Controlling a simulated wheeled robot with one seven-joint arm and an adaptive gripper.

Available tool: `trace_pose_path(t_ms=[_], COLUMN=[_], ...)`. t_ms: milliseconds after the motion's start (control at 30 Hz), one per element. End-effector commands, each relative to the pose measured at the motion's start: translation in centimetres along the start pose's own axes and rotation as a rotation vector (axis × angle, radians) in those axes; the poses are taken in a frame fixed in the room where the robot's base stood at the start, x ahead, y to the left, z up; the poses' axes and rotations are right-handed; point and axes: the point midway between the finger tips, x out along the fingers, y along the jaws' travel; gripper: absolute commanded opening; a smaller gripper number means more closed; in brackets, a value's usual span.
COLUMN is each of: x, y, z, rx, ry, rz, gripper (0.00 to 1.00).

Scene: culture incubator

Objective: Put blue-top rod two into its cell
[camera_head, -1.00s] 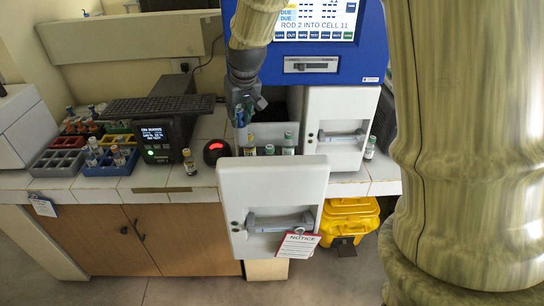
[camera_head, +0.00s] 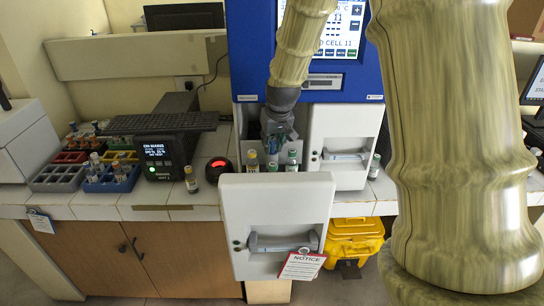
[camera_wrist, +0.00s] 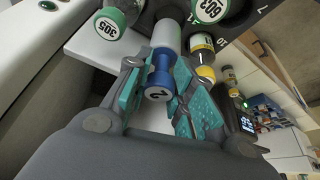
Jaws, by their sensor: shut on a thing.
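The blue-top rod marked 2 (camera_wrist: 158,82) is between the teal fingers of my gripper (camera_wrist: 163,97), which is shut on it. Its pale body points away toward the dark rod tray (camera_wrist: 240,20); I cannot tell how far it is in a cell. In the head view my gripper (camera_head: 276,140) is over the open incubator drawer (camera_head: 277,225), pointing down. The rod itself is hard to make out there. The screen (camera_head: 335,28) shows "CELL 11". Cell numbers 7 and 10 show on the tray.
Green-top rods 305 (camera_wrist: 110,22) and 603 (camera_wrist: 209,10) and a yellow-top rod (camera_wrist: 202,55) stand close around the held rod. A closed drawer (camera_head: 345,150) is at the right. Loose rods stand on the counter (camera_head: 191,180) and in a blue rack (camera_head: 112,181).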

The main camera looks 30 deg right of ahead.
Motion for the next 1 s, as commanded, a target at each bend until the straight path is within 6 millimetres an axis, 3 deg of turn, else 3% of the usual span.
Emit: trace_pose_path(t_ms=[267, 600, 1000], x=[1.3, 4.4, 4.9], y=[0.0, 0.0, 0.0], z=[0.6, 1.8, 2.0], rx=[0.0, 0.0, 0.0], ry=[-0.001, 0.001, 0.001], rz=[-0.001, -0.001, 0.0], gripper=[0.0, 0.0, 0.0])
